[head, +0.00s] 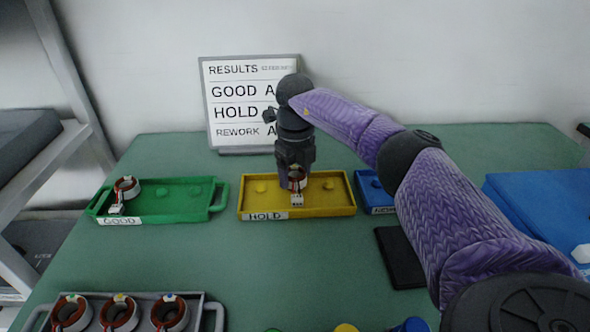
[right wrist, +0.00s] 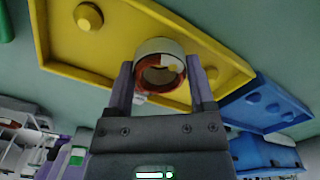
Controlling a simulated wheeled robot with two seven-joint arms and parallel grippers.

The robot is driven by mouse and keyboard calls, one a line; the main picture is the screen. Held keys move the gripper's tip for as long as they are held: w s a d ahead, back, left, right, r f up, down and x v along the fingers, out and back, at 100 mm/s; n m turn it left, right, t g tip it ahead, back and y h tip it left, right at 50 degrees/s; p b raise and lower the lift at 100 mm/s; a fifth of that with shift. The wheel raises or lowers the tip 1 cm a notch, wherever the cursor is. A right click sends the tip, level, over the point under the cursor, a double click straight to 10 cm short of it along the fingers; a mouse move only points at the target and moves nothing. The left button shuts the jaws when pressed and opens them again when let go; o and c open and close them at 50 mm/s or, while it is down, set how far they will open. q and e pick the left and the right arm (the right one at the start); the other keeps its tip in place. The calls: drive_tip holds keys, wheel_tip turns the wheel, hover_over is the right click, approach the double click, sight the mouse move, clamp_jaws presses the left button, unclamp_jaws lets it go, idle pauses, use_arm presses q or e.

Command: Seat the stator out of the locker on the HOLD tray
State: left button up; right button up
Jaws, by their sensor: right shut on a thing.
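The HOLD tray (head: 347,208) is yellow, with a bare round peg near each end. My right gripper (head: 296,177) points down over the tray's middle and is shut on a stator (head: 298,183). The stator is a pale ring with copper windings and a white connector hanging at its front. In the right wrist view the stator (right wrist: 160,66) sits between both fingers, in front of the yellow tray (right wrist: 130,78) and between its two bare pegs. I cannot tell whether it touches the tray floor. My left gripper is out of view.
A green GOOD tray (head: 214,206) with one stator stands at left. A blue tray (head: 370,188) is partly behind my right arm. A grey rack (head: 207,297) with several stators is front left. A black pad (head: 398,258) lies right of centre. A results board (head: 240,100) stands behind.

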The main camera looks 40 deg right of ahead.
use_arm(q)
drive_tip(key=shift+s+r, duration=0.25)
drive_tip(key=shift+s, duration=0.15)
use_arm(e)
drive_tip(key=shift+f, duration=0.2)
drive_tip(key=o, duration=1.2)
drive_tip(key=shift+o, duration=0.2)
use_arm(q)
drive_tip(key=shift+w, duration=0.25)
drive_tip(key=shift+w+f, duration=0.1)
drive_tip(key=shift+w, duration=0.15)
use_arm(e)
drive_tip(key=shift+r, duration=0.15)
